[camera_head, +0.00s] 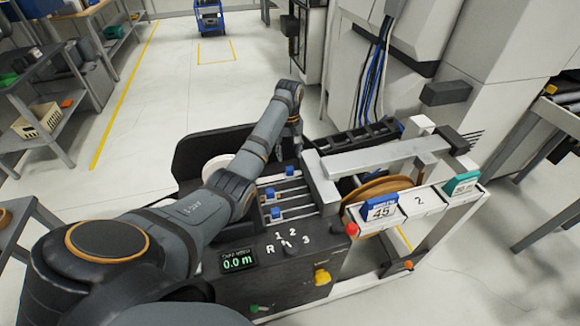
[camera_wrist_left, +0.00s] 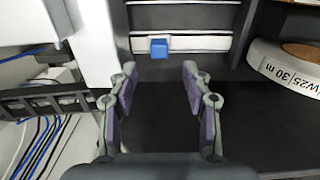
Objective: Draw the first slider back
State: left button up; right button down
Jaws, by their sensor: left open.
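The sliders are blue blocks on light rails on top of the dark machine. In the head view I see a far blue slider (camera_head: 289,170), a middle one (camera_head: 270,193) and a near one (camera_head: 275,213). In the left wrist view one blue slider (camera_wrist_left: 158,48) sits on its rail, just beyond and between my fingertips. My left gripper (camera_wrist_left: 159,76) is open and empty, with a finger on each side and a gap to the slider. In the head view the left gripper is small at the far side of the machine, partly hidden by my arm. My right gripper is not seen.
A white roll marked W25/30 m (camera_wrist_left: 290,68) lies right of the gripper in the left wrist view. A white upright (camera_wrist_left: 92,45) stands close on the left. A brown coil (camera_head: 372,190) sits in the white frame.

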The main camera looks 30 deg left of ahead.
aim_at(289, 168)
pick_arm(q)
notch_tip(289, 168, down, 8)
jog(key=shift+r, duration=0.25)
jog(key=shift+w, duration=0.1)
grip_shut()
